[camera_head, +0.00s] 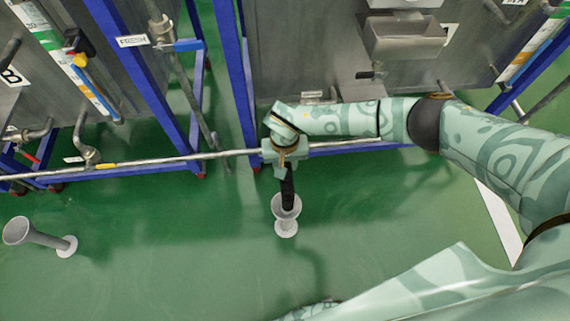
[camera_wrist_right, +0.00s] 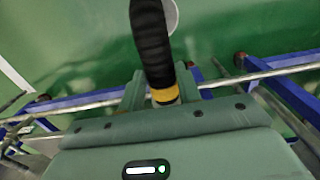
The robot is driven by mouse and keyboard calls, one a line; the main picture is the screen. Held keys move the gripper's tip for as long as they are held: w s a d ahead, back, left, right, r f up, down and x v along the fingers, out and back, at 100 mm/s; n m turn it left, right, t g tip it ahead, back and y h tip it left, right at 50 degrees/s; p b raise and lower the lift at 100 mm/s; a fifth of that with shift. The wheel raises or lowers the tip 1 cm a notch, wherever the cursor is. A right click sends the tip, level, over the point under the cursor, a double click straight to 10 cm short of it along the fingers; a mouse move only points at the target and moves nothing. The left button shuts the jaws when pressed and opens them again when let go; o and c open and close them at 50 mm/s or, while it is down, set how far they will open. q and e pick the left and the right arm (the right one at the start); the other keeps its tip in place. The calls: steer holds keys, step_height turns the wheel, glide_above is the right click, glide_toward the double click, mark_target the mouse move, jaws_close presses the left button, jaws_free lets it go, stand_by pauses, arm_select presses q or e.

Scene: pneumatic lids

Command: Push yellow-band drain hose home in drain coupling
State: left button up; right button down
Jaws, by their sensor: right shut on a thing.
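The black drain hose (camera_head: 288,187) hangs below my right gripper (camera_head: 285,152), and its lower end meets the grey funnel (camera_head: 276,206) on the floor. I cannot tell how far it reaches inside. In the right wrist view the hose (camera_wrist_right: 151,45) runs away from my right gripper (camera_wrist_right: 162,92), whose fingers are shut around it at the yellow band (camera_wrist_right: 165,96). Part of a pale round rim (camera_wrist_right: 172,14) shows behind the hose. I cannot make out a separate drain coupling; the arm hides the area above the grip. My left gripper is not in view.
A long pipe (camera_head: 215,155) runs behind my right gripper, close to it. Blue frames (camera_head: 232,70) and grey tanks (camera_head: 320,50) stand beyond. A second funnel (camera_head: 18,230) stands at the left. The green floor (camera_head: 180,250) between the funnels is clear.

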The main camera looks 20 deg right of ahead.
arm_select(q)
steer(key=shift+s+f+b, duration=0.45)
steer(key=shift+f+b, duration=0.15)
steer(key=shift+b, duration=0.15)
arm_select(e)
steer(key=shift+w+d, duration=0.2)
steer(key=shift+w, duration=0.45)
steer(key=shift+w+d, duration=0.15)
steer(key=shift+w, duration=0.45)
steer(key=c, duration=0.9)
jaws_free()
arm_select(q)
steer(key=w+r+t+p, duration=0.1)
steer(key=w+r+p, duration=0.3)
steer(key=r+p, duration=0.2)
steer(key=shift+p, duration=0.75)
arm_select(e)
step_height(320, 180, up, 16)
steer(key=shift+w+r, duration=0.15)
